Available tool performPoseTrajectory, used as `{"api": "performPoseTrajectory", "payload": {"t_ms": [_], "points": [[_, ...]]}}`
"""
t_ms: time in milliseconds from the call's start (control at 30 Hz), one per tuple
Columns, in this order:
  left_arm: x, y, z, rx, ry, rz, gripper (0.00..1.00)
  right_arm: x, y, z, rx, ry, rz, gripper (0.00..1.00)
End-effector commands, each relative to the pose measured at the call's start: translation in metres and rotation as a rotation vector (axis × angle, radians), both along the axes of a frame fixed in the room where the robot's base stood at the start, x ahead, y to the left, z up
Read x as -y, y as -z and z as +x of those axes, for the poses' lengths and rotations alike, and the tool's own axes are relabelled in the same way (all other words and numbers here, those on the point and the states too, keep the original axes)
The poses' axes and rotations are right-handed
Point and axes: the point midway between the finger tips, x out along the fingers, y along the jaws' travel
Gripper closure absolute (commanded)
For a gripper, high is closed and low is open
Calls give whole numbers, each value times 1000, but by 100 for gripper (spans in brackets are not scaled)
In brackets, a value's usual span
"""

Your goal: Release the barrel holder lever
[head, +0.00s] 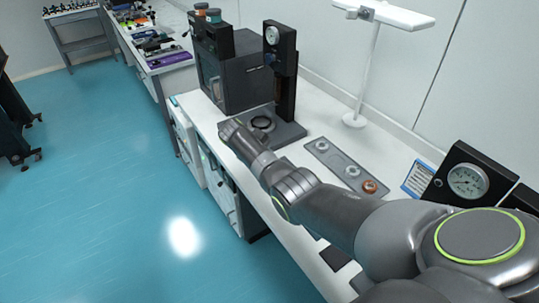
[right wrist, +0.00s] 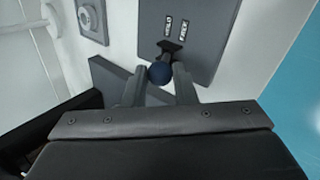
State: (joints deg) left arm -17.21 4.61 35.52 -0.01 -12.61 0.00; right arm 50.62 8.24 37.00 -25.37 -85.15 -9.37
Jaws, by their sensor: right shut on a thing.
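In the right wrist view a lever with a dark blue ball knob (right wrist: 160,73) sticks out from a grey plate (right wrist: 207,45). Two small label strips (right wrist: 176,27) are on the plate above the lever; I cannot read them surely. My right gripper (right wrist: 160,80) has one finger on each side of the knob and is shut on it. In the head view my right arm comes in from the lower right and its end is over the bench's front edge. The lever and fingertips cannot be made out there. My left gripper is not in view.
A dark box (head: 240,82) and a column with a gauge (head: 284,85) stand behind my right arm's end. A knob panel (head: 330,156), a white stand (head: 355,119) and another gauge (head: 467,181) are farther right. The blue floor (head: 110,190) to the left is mostly clear.

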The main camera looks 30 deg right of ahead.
Motion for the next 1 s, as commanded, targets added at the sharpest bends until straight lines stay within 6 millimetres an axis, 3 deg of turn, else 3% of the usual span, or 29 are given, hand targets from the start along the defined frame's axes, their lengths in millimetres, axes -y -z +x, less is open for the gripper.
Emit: {"api": "performPoseTrajectory", "payload": {"t_ms": [300,733,767,900,1000], "points": [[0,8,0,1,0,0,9,-7,4,0,9,-1,-96,98],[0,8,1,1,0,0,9,-8,4,0,8,0,-105,98],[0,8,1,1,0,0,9,-7,4,0,8,0,-105,73],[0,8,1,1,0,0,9,-7,4,-1,8,0,-105,54],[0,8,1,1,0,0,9,-7,4,0,8,0,-105,54]]}}
